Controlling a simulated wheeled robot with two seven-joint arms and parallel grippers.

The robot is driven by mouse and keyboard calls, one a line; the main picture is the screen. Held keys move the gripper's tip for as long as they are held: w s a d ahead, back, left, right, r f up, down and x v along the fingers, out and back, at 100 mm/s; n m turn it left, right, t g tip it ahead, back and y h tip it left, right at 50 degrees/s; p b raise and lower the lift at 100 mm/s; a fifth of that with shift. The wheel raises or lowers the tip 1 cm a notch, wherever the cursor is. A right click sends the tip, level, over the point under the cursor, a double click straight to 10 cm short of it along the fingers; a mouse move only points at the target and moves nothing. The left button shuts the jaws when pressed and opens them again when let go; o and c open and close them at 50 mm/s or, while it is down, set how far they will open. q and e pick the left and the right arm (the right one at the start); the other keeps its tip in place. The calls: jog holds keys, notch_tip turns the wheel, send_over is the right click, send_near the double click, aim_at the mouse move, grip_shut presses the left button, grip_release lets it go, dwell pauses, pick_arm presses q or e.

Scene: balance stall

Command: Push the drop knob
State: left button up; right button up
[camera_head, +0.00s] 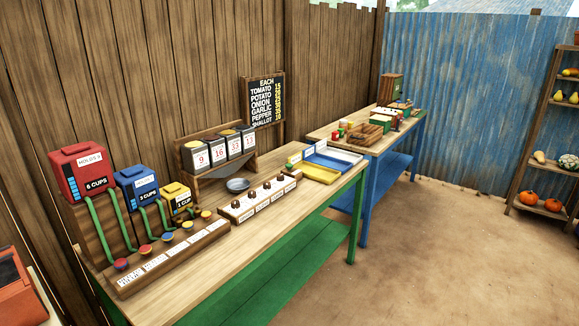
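A low white panel (262,202) with several dark round knobs (251,194) and small labels stands on the near wooden table. The labels are too small to read, so I cannot tell which knob is the drop knob. Neither of my grippers is in view, and nothing touches the knobs.
Red (77,171), blue (137,187) and yellow (178,199) cup boxes with green tubes stand behind the strip. Numbered bins (201,158) stand above a metal bowl (238,184). Blue and yellow trays (316,172) lie right. The floor (430,260) on the right is clear.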

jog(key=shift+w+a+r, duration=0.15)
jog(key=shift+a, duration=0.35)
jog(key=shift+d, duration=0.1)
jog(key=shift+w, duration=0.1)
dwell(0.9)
